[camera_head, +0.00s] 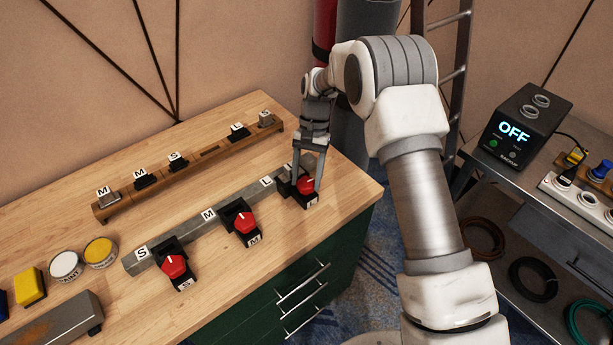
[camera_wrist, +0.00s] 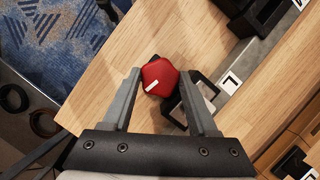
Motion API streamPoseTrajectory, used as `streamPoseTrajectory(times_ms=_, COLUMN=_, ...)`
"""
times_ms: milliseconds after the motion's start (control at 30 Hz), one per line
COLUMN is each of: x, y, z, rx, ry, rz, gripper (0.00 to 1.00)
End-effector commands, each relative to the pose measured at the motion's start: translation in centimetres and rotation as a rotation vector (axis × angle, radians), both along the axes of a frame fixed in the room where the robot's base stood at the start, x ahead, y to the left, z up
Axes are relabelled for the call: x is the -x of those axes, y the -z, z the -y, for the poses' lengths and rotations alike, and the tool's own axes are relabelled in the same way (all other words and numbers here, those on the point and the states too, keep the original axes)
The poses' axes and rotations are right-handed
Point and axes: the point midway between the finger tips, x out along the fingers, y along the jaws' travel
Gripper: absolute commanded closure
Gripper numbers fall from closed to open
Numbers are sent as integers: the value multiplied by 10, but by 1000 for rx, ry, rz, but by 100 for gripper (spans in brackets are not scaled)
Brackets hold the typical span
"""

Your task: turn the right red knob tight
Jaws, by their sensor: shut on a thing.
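The right red knob (camera_head: 306,185) is on a black clamp marked L at the right end of the grey metal bar (camera_head: 190,241). My gripper (camera_head: 306,180) reaches down from above with its fingers on both sides of this knob, shut on it. In the wrist view the red knob (camera_wrist: 159,77) sits between the two grey fingertips, and its white line points down and to the left. The knob's clamp is partly hidden by the fingers. Two more red knobs, the middle one (camera_head: 245,222) on the M clamp and the left one (camera_head: 174,266) on the S clamp, stand along the same bar.
A wooden rail (camera_head: 207,150) with several marked clamps lies behind the bar. Yellow and white tins (camera_head: 100,252) stand at the left. The wooden bench top right of the knob is clear.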

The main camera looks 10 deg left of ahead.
Motion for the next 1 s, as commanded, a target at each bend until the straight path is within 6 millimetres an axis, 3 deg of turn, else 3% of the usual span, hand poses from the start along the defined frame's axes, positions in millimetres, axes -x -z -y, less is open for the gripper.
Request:
streamPoseTrajectory(times_ms=300, x=-1, y=0, z=0, rx=-1, ry=5, rz=2, gripper=97)
streamPoseTrajectory(times_ms=333, x=-1, y=0, z=0, rx=-1, ry=5, rz=2, gripper=39)
streamPoseTrajectory(times_ms=500, x=-1, y=0, z=0, rx=-1, ry=4, rz=1, gripper=11)
streamPoseTrajectory(times_ms=833, x=-1, y=-3, z=0, rx=0, ry=2, rz=1, gripper=11)
streamPoseTrajectory(times_ms=1000, x=-10, y=-22, z=1, rx=-1, ry=3, rz=4, gripper=11)
